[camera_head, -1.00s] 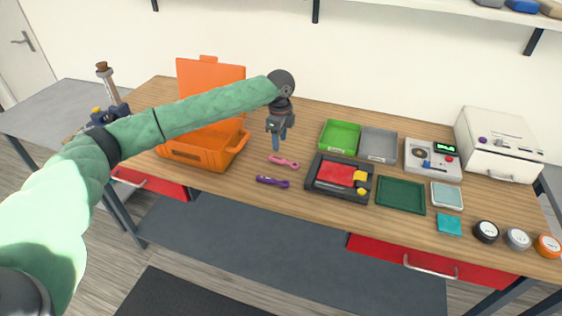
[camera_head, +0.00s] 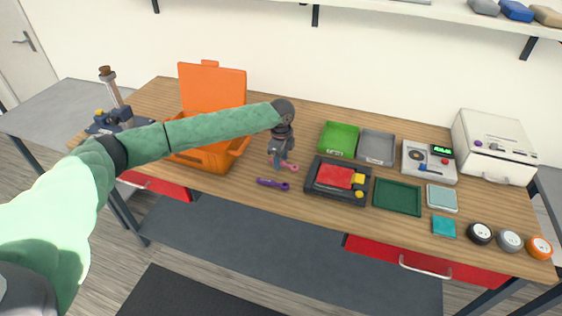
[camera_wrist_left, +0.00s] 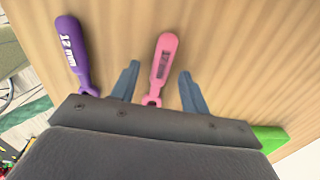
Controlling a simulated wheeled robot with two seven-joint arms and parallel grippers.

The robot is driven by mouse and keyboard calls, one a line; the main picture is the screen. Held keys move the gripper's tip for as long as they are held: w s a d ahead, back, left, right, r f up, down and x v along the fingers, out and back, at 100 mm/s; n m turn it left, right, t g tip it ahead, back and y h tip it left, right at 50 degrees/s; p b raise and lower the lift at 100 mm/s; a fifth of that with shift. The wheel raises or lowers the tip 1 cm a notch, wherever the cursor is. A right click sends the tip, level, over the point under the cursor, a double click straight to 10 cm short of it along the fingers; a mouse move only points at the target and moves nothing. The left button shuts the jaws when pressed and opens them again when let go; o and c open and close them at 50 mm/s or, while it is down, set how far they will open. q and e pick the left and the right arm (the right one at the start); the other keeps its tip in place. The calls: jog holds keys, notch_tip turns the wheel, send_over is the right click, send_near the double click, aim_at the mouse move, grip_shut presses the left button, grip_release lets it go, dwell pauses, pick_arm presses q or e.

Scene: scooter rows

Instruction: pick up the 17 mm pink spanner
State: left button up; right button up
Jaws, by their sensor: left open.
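The pink spanner (camera_head: 289,167) lies on the wooden table, partly hidden by my left gripper (camera_head: 277,164) in the head view. In the left wrist view the pink spanner (camera_wrist_left: 163,62) lies between the two blue fingers of my left gripper (camera_wrist_left: 159,72), apart from both. Its label is too blurred to read surely. The gripper is open, low over the spanner, and holds nothing. A purple spanner (camera_head: 272,183) lies nearer the front edge; in the left wrist view it (camera_wrist_left: 72,50) is marked 12 mm, outside the left finger. My right gripper is not in view.
An open orange case (camera_head: 205,158) stands left of the gripper. A black tray (camera_head: 325,189) with red and yellow pieces is to the right, with a green bin (camera_head: 339,139) and a grey bin (camera_head: 376,147) behind.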

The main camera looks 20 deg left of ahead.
pick_arm(q)
jog(key=shift+f, duration=0.2)
jog(key=shift+c, duration=0.3)
grip_shut()
jog(key=shift+r, duration=0.1)
